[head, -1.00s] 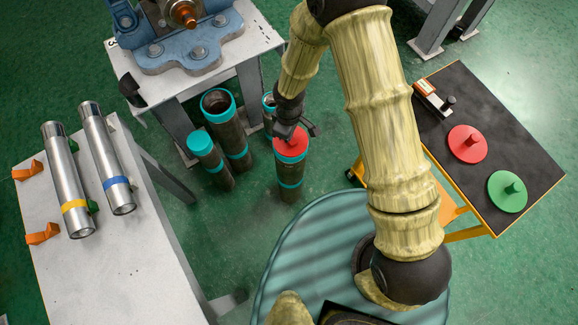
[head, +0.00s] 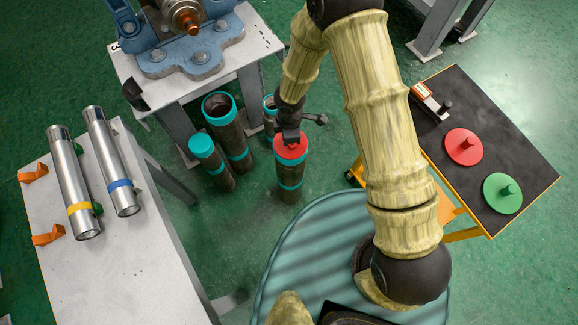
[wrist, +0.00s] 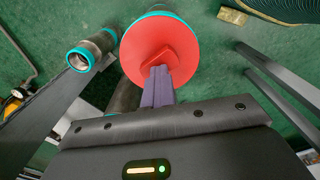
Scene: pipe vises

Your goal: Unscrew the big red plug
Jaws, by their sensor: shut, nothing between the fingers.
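A red plug (head: 291,150) sits on top of an upright dark pipe (head: 290,188) with teal bands, standing on the floor. In the wrist view its round red face (wrist: 134,49) fills the upper middle, with a raised red grip at its centre. My gripper (head: 291,139) is right above the plug. Its two fingers (wrist: 158,84) are together, empty, with their tips over or against the raised grip; I cannot tell whether they touch it. Another red disc with a central knob (head: 464,147) lies on the black tabletop at the right.
Several other teal-ringed pipes (head: 226,125) stand left of and behind the plugged pipe. A vise bench (head: 130,68) is behind them. A white table (head: 110,255) with two silver tubes is at the left. A green disc (head: 502,194) lies on the black-topped cart (head: 500,120).

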